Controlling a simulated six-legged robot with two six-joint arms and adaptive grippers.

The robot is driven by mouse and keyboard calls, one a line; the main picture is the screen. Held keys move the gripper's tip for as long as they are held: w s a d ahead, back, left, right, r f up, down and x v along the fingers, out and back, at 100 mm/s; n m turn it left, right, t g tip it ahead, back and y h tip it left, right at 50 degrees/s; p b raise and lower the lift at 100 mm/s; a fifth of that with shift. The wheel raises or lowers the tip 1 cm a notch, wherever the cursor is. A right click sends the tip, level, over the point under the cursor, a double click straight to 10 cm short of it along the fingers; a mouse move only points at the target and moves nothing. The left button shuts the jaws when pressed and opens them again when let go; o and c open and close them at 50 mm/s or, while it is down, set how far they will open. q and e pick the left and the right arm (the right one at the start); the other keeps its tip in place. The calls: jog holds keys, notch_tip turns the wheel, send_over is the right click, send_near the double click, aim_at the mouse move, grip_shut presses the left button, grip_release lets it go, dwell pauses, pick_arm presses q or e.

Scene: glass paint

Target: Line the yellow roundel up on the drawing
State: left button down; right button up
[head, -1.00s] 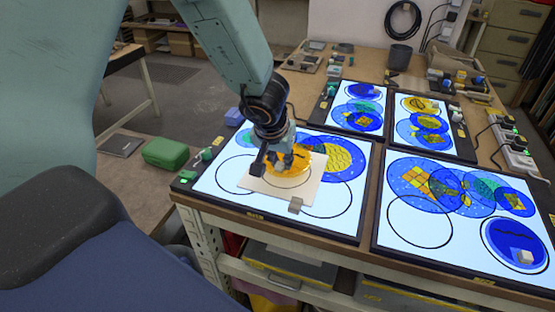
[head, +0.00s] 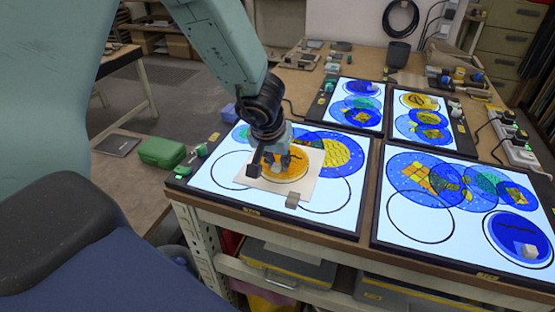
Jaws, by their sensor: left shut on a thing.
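The yellow-orange roundel (head: 296,172) is over the cream card (head: 310,187) on the near left light panel. A thin rim of pale card or drawn line shows around its near edge. My left gripper (head: 275,161) points down over the roundel's left part and is shut on it; its fingers hide that part and the exact grip. The drawn circle on the card is mostly covered, so I cannot tell how exactly the two match. My right gripper is not in view.
A grey block (head: 292,200) sits at the card's near edge. The near right light panel (head: 394,245) bears blue patterned roundels and an empty drawn circle. Two smaller lit panels stand behind. A green case (head: 162,152) lies to the left.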

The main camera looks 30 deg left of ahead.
pick_arm(q)
jog(key=shift+s+r, duration=0.1)
dwell(0.3)
jog(key=shift+f, duration=0.25)
jog(key=shift+f, duration=0.2)
dwell(0.4)
jog(key=shift+p, duration=0.3)
jog(key=shift+r, duration=0.1)
